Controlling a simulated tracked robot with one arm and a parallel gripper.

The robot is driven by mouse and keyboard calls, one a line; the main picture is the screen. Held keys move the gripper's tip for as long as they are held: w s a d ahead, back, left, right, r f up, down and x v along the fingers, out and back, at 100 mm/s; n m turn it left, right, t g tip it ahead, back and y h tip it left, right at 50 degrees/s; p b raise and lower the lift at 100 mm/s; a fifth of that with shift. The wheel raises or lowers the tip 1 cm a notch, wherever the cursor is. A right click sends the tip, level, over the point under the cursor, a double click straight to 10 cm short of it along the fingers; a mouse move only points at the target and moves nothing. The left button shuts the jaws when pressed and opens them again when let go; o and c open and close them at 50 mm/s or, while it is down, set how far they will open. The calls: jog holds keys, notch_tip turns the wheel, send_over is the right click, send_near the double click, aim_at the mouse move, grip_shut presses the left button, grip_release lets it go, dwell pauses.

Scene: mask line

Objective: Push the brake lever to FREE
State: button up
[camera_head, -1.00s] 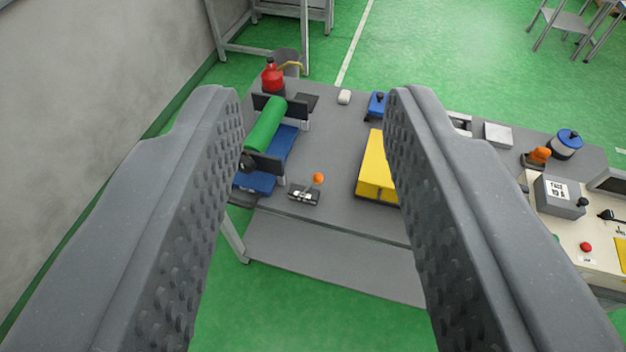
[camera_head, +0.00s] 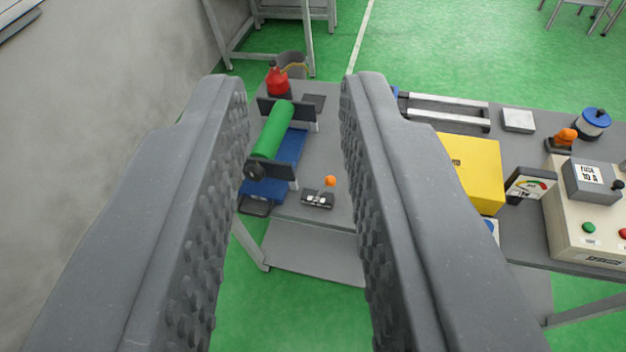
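The brake lever (camera_head: 330,182) has an orange ball knob and rises from a small dark base (camera_head: 317,199) with pale labels, near the table's front edge. The label text is too small to read, so I cannot tell which side is FREE. The knob sits toward the upper right of its base. My gripper (camera_head: 292,85) is open and empty, with its two grey textured fingers wide apart. The lever shows in the gap between the fingers, closer to the right finger in the picture, and looks well beyond them. Nothing touches it.
A green roll (camera_head: 273,130) on a blue stand (camera_head: 285,160) is left of the lever. A red can (camera_head: 277,82) stands behind it. A yellow box (camera_head: 472,170), gauge (camera_head: 530,185) and fuse box (camera_head: 590,181) are on the right. The grey table (camera_head: 315,155) is bare around the lever.

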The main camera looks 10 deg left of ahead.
jog(key=w+f+m+b, duration=0.1)
jog(key=w+f, duration=0.3)
jog(key=w+f+m+y+b, duration=0.1)
jog(key=w+f, duration=0.2)
jog(key=f, duration=0.2)
jog(key=w+f+m+b, duration=0.2)
jog(key=w+f, duration=0.2)
jog(key=shift+w+f+t, duration=0.2)
jog(key=shift+w+t, duration=0.15)
jog(key=shift+t, duration=0.05)
grip_shut()
jog(key=w+f+m+t+h+b, duration=0.1)
jog(key=w+f+m+b, duration=0.25)
jog(key=f, duration=0.65)
jog(key=w+d+f+m+b, duration=0.15)
jog(key=w+f+m, duration=0.25)
jog(key=f, duration=0.7)
jog(key=w+f+m+t+h+b, duration=0.1)
jog(key=w+f+m+b, duration=0.25)
jog(key=f, duration=0.65)
notch_tip(320, 180, down, 16)
jog(key=d+m+h+b, duration=0.2)
jog(key=m+h+b, duration=0.1)
jog(key=m, duration=0.4)
jog(key=shift+w+m+g+h, duration=0.15)
jog(key=shift+m+g+h, duration=0.15)
